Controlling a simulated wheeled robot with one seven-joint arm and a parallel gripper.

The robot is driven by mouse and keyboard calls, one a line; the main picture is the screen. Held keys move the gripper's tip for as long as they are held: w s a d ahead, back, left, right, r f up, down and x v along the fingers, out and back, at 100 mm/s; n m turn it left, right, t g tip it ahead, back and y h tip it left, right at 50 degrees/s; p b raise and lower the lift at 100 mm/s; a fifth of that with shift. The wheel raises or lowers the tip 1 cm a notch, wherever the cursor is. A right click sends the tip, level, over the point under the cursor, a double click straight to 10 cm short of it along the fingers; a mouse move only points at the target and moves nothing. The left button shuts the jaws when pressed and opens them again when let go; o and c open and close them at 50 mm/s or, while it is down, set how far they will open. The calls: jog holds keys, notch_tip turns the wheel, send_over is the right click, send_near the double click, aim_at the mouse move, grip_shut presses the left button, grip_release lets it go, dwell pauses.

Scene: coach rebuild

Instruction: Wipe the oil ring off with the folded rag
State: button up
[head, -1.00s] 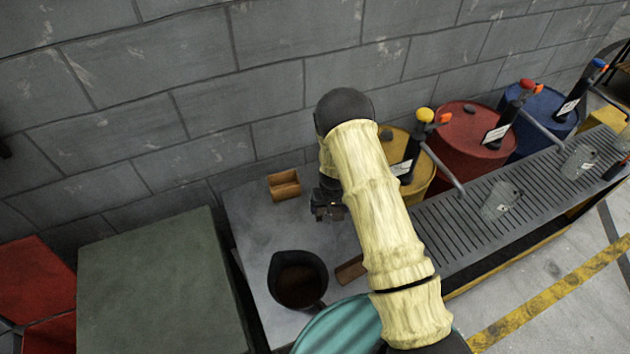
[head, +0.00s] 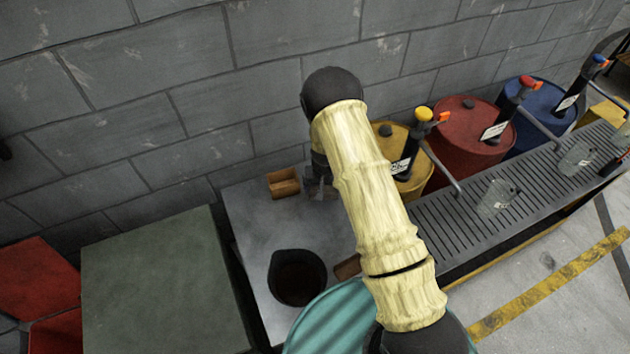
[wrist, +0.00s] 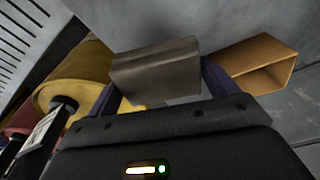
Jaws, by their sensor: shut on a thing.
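The folded rag (wrist: 155,75) shows in the wrist view as a grey-brown block. My gripper (wrist: 160,82) is shut on it, with a dark finger at each side. In the head view my gripper (head: 322,188) is over the far part of the grey bench top (head: 250,225), right of a small open brown box and partly hidden by my arm. I cannot tell whether the rag touches the bench. I cannot make out the oil ring in either view.
The open brown box (head: 284,183) also shows beside the rag in the wrist view (wrist: 258,62). A dark jug (head: 297,278) and brown block (head: 347,267) are nearer. The yellow drum (head: 400,150) stands right, the block wall (head: 210,100) behind. The bench's left middle is clear.

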notch_tip(320, 180, up, 2)
jog(key=shift+r+p, duration=0.25)
jog(key=shift+p, duration=0.35)
jog(key=shift+w+r, duration=0.1)
jog(key=shift+w, duration=0.1)
jog(key=shift+a, duration=0.1)
jog(key=shift+s, duration=0.2)
